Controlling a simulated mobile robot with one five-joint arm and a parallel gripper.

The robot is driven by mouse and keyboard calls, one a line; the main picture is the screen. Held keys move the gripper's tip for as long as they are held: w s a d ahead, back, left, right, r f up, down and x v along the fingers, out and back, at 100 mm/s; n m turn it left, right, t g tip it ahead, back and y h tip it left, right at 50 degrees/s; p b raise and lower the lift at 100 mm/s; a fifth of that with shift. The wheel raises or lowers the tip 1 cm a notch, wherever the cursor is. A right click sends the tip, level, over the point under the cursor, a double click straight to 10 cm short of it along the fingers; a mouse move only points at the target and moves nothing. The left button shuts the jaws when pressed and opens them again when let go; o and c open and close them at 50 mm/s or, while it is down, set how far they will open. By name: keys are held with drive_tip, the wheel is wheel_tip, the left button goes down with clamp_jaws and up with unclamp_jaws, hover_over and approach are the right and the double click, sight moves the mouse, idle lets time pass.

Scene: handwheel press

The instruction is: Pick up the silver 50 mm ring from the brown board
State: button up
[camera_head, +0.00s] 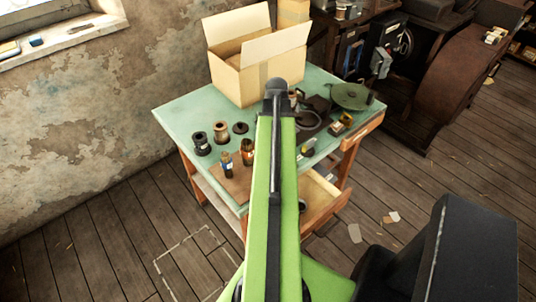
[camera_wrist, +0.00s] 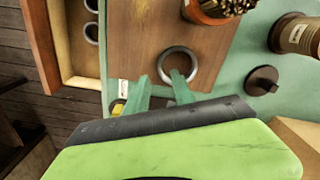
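In the wrist view the silver ring (camera_wrist: 178,49) lies flat on the brown board (camera_wrist: 135,35), close to my fingertips. My gripper (camera_wrist: 160,75) is open, with two green fingers apart and nothing between them that I can make out. The right finger's tip overlaps the ring's near part in the picture; the left finger is outside the ring, to its left. I cannot tell the height of the tips above the board. In the head view part of the board (camera_head: 236,188) shows at the table's front, but my green arm hides the ring and gripper.
A container of brass pieces (camera_wrist: 212,10) stands beyond the ring. A spool (camera_wrist: 297,36) and a dark knobbed disc (camera_wrist: 262,79) are at right. An open drawer (camera_wrist: 62,60) holds rings at left. A cardboard box (camera_head: 238,80) and green handwheel (camera_head: 352,96) stand on the table.

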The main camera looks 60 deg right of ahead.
wheel_tip(320, 180, down, 4)
drive_tip(key=b, duration=0.3)
drive_tip(key=shift+w, duration=0.1)
drive_tip(key=shift+r, duration=0.15)
clamp_jaws()
